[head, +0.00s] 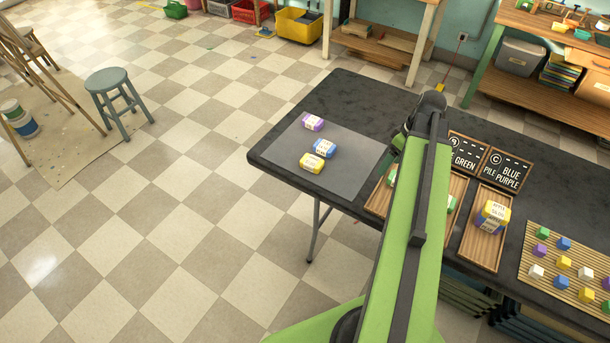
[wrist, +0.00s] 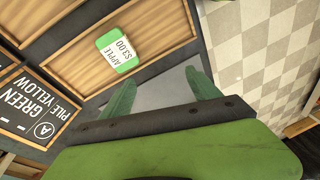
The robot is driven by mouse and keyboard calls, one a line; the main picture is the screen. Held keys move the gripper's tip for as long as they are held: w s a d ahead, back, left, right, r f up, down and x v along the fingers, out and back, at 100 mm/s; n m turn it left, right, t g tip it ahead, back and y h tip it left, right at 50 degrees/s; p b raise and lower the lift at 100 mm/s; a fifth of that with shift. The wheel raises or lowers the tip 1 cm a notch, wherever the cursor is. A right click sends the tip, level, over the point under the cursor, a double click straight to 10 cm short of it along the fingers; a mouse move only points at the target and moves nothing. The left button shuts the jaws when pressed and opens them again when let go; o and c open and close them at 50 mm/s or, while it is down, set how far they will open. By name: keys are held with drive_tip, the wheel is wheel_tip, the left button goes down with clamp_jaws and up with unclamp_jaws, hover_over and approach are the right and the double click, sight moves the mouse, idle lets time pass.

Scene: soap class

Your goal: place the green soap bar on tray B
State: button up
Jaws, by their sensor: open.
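A green soap bar (wrist: 118,52) with a white label reading APPLE $3.00 lies in a wooden tray beside the sign marked A in the wrist view. A green bar (head: 391,177) also shows left of my arm in the head view. Another green piece (head: 451,203) shows right of my arm in the middle tray (head: 457,187), by the partly hidden GREEN sign. My gripper (wrist: 160,78) is open, with nothing between its fingers; the green bar is ahead of them, toward the upper left. My arm hides much of both trays in the head view.
A grey mat (head: 350,150) holds purple (head: 313,122), blue (head: 325,148) and yellow (head: 311,163) bars. Tray C (head: 481,246) holds a yellow-topped stack (head: 493,216). A slatted board (head: 535,260) with several small coloured cubes lies at right. Signs stand behind the trays.

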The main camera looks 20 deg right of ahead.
drive_tip(key=w+a+m+h, duration=0.1)
drive_tip(key=w+a+m, duration=0.1)
drive_tip(key=a, duration=1.5)
drive_tip(key=w+a+m+g+h, duration=0.1)
drive_tip(key=w+a, duration=0.4)
drive_tip(key=a, duration=1.2)
drive_tip(key=shift+w+a+f+m, duration=0.25)
drive_tip(key=shift+a+f+m, duration=0.1)
drive_tip(key=shift+m, duration=0.25)
